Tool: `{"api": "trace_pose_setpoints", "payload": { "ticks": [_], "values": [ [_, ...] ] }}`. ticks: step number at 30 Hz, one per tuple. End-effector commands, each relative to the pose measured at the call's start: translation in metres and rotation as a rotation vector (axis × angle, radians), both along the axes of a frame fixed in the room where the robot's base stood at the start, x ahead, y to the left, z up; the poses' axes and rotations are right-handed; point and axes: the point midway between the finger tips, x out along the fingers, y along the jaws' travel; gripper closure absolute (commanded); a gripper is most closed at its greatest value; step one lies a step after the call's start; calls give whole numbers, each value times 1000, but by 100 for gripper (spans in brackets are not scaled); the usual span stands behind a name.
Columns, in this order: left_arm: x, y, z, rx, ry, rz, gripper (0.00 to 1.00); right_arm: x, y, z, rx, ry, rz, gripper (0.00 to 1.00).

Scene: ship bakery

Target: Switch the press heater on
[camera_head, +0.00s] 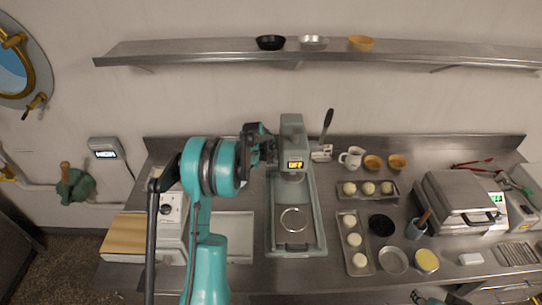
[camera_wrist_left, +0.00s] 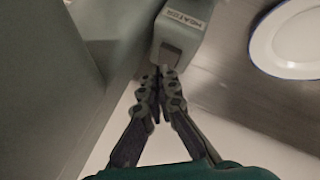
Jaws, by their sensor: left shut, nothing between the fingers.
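The press (camera_head: 292,131) is a grey-green machine at the middle of the counter, with a lit orange display (camera_head: 295,165) that appears to read OFF. A ring lies on its bed, and a dark-gripped lever stands at its right. In the left wrist view a small pale box marked HEATER (camera_wrist_left: 182,30) sits beside the press body, with a darker rocker on its front face. My left gripper (camera_head: 262,143) is at the press head's left side. Its fingers (camera_wrist_left: 158,75) are shut and empty, their tips at the rocker's lower edge; whether they touch it I cannot tell.
A white plate (camera_wrist_left: 290,38) lies to the right in the wrist view. Right of the press are dough trays (camera_head: 355,242), bowls, a jug and a closed grill machine (camera_head: 455,205). A wall shelf (camera_head: 200,52) runs above. A wooden board (camera_head: 126,234) lies at left.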

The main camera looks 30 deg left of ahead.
Motion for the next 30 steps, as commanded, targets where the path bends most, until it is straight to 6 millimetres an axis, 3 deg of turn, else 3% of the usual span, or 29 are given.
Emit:
{"api": "trace_pose_setpoints", "payload": {
  "ticks": [30],
  "values": [
    [-1,0,-6,0,0,0,100,0,0,-6,0,0,0,60]
  ]
}}
